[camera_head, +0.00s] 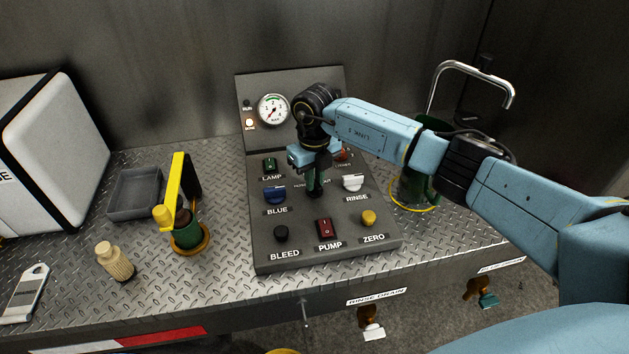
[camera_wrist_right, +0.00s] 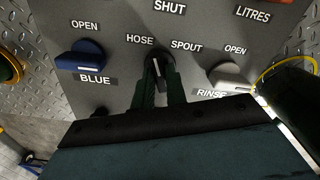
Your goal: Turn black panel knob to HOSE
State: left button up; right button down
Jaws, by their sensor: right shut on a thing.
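The black knob (camera_wrist_right: 157,66) sits on the grey panel between the labels HOSE, on the left, and SPOUT, on the right, in the right wrist view. Its white mark looks nearly upright, between the two labels. My right gripper (camera_wrist_right: 160,92) is shut on this knob, with its dark green fingers on either side of it. In the head view my right gripper (camera_head: 315,188) reaches down to the middle of the panel (camera_head: 262,240) and hides most of the knob. My left gripper is not in view.
A blue knob (camera_head: 274,194) is left of my gripper and a white RINSE knob (camera_head: 353,182) right of it. A gauge (camera_head: 273,110) stands behind.

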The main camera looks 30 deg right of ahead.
jog(key=shift+n+b, duration=1)
jog(key=shift+n, duration=1.3)
jog(key=c, duration=1.4)
grip_release()
jog(key=shift+c, duration=0.2)
notch_tip(320, 180, up, 14)
jog(key=shift+f, duration=0.25)
